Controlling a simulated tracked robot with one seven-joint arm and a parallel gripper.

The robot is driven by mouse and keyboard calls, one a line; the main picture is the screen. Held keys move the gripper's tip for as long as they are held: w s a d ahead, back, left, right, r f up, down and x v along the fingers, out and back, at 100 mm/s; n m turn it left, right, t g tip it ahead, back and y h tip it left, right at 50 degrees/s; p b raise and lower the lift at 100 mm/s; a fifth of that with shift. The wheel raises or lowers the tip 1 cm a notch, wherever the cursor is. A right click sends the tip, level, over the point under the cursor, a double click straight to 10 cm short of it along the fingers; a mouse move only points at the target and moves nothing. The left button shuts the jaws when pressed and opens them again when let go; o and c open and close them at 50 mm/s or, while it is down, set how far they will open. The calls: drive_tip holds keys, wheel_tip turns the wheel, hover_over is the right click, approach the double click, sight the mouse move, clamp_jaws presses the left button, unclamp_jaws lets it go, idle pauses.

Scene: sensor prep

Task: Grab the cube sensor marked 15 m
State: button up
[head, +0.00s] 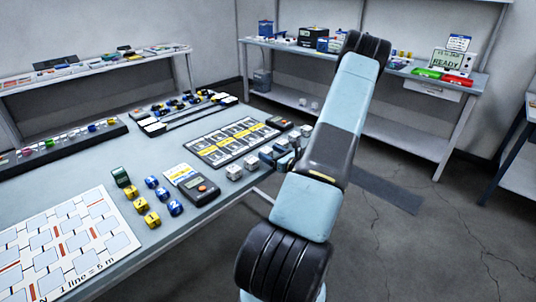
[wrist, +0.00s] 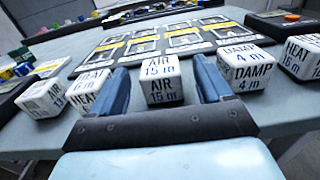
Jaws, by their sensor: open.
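In the wrist view a white cube marked AIR 15 m (wrist: 161,88) stands upright on the table, between and just beyond my blue fingers. My gripper (wrist: 159,68) is open, with a finger on either side of this cube's line and a gap to each side. A white cube marked DAMP 4 m (wrist: 240,70) is just right of the right finger. A HEAT cube (wrist: 88,90), its number partly hidden, is behind the left finger. In the head view my gripper (head: 284,156) is low at the table's right edge, and the 15 m cube cannot be made out there.
Another white cube (wrist: 42,100) is at the far left, and a HEAT 16 m cube (wrist: 303,57) at the far right. A dark card board (wrist: 160,44) lies behind the row. Blue and yellow cubes (head: 152,219) and a dark meter (head: 199,190) lie left on the table (head: 215,222).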

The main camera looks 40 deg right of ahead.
drive_tip(key=shift+w, duration=0.35)
drive_tip(key=shift+c, duration=0.4)
drive_tip(key=c, duration=1)
drive_tip(key=shift+r, duration=0.1)
